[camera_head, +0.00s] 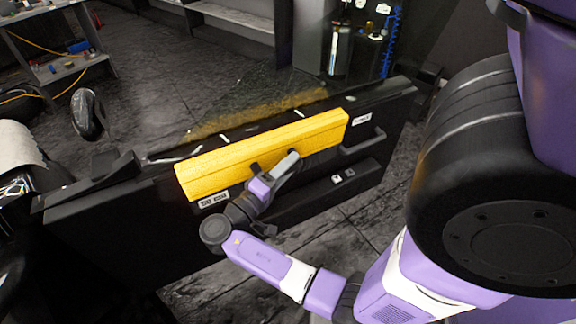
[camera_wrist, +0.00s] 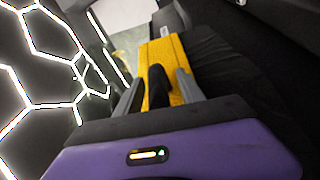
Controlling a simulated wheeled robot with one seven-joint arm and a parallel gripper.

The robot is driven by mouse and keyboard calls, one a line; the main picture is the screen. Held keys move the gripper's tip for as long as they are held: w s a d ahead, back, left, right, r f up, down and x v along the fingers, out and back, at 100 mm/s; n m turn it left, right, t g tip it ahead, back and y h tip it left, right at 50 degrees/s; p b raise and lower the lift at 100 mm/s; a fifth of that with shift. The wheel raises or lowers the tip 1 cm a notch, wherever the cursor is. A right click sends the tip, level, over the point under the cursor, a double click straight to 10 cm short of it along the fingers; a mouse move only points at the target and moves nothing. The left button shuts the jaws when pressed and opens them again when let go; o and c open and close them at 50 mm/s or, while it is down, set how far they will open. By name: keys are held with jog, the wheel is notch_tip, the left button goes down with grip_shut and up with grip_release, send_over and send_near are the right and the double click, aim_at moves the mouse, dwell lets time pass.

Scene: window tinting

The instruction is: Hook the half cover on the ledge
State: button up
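The half cover (camera_head: 262,148) is a long yellow piece with two faces meeting at an edge. It lies along the upper edge of a black door panel (camera_head: 110,215), tilted with the panel in the head view. I cannot tell whether it is hooked on the ledge, as the contact is hidden. My gripper (camera_head: 274,165) is at the cover's front face, near its middle. In the wrist view, its grey fingers (camera_wrist: 157,90) stand apart over the yellow cover (camera_wrist: 178,60). A dark piece (camera_wrist: 158,85) shows between them, with yellow on both sides.
The panel has a handle (camera_head: 362,143) right of the cover. A window pane (camera_head: 262,100) rises behind it. A bench with cables (camera_head: 55,65) stands at the back left, and a tool rack (camera_head: 355,40) at the back. Open floor shows in front of the panel.

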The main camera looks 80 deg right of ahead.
jog(key=shift+s, duration=0.1)
jog(key=b+v, duration=0.2)
jog(key=v, duration=0.6)
dwell(0.9)
